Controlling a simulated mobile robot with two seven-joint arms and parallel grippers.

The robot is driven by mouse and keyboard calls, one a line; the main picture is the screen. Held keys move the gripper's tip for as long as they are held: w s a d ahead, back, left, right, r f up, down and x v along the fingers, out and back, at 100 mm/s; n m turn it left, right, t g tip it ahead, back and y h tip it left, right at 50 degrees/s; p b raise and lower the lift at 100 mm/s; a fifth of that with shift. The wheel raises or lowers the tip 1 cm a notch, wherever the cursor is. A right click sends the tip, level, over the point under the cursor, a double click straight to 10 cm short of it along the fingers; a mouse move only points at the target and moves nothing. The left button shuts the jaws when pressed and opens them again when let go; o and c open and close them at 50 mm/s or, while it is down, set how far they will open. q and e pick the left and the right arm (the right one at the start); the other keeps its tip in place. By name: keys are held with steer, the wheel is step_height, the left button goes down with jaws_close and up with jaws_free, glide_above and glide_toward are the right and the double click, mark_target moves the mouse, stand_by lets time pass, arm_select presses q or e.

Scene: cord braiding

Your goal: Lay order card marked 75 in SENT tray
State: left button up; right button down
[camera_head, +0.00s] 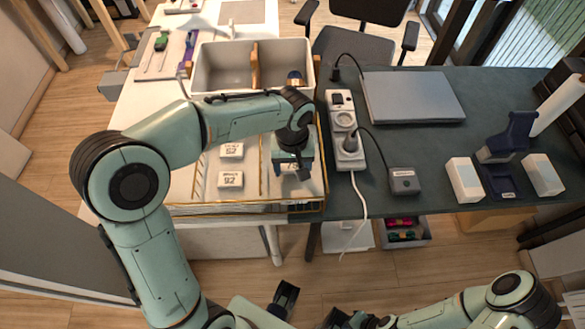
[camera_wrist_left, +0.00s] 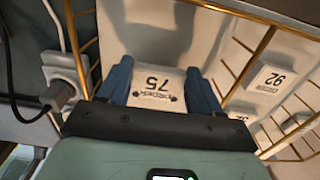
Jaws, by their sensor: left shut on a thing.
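My left gripper (camera_head: 291,170) reaches down over the right side of a gold wire tray (camera_head: 245,208) on the white table. In the left wrist view its two blue fingers (camera_wrist_left: 160,88) are shut on the white order card marked 75 (camera_wrist_left: 153,86), whose number faces the camera. The card lies over the tray's right-hand section; whether it touches the tray floor I cannot tell. Two other white cards (camera_head: 230,180) lie in the left-hand section; one shows 92 in the left wrist view (camera_wrist_left: 271,79). No SENT label is readable. My right gripper is partly cut off at the bottom edge.
A grey divided bin (camera_head: 222,68) stands just behind the wire tray. A power strip (camera_head: 344,130) with plugs and cables runs close on its right. A laptop (camera_head: 412,97) and a dark block (camera_head: 403,181) lie on the dark desk. A chair stands behind.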

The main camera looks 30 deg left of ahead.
mark_target(293, 170)
arm_select(q)
steer(key=shift+f, duration=0.7)
steer(key=shift+f, duration=0.2)
steer(key=o, duration=1)
steer(key=shift+r, duration=0.25)
step_height(293, 170, up, 12)
steer(key=shift+p, duration=0.9)
